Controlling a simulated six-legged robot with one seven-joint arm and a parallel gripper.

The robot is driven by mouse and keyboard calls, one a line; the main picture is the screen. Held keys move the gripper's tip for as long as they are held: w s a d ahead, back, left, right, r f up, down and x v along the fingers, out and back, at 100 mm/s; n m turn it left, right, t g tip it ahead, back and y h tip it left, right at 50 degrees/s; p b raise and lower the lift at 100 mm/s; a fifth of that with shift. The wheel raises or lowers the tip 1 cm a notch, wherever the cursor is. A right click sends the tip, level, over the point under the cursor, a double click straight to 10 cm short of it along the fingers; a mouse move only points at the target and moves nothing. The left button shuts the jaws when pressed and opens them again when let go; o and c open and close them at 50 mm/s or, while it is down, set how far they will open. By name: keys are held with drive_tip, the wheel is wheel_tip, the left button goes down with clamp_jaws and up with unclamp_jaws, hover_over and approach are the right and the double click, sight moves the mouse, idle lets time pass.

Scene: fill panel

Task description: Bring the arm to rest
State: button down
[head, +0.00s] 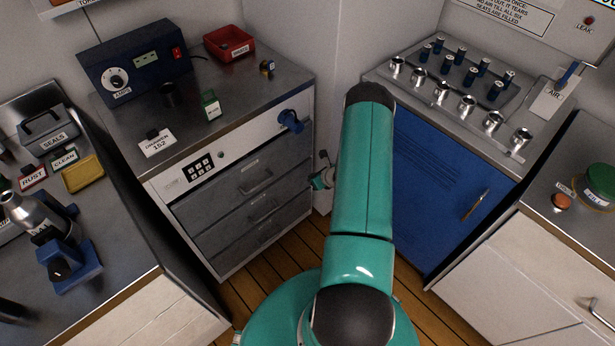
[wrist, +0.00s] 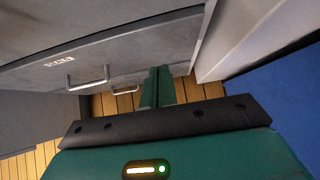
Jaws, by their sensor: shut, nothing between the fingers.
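My gripper shows in the wrist view (wrist: 158,72) with its two green fingers together and nothing between them. It points toward the grey drawer fronts and the wood floor. In the head view my gripper (head: 323,180) is partly hidden behind my teal arm, to the right of the drawer cabinet and apart from the blue locker. The arm stands raised in the middle of the head view.
The drawer cabinet (head: 245,190) stands left of the arm, its drawers shut, with a blue knob (head: 290,121) at its upper right. The blue locker (head: 430,170) is on the right. A side bench (head: 100,250) is at far left. Wood floor (head: 270,270) lies between.

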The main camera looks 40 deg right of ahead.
drive_tip(key=v, duration=0.6)
drive_tip(key=shift+s, duration=0.15)
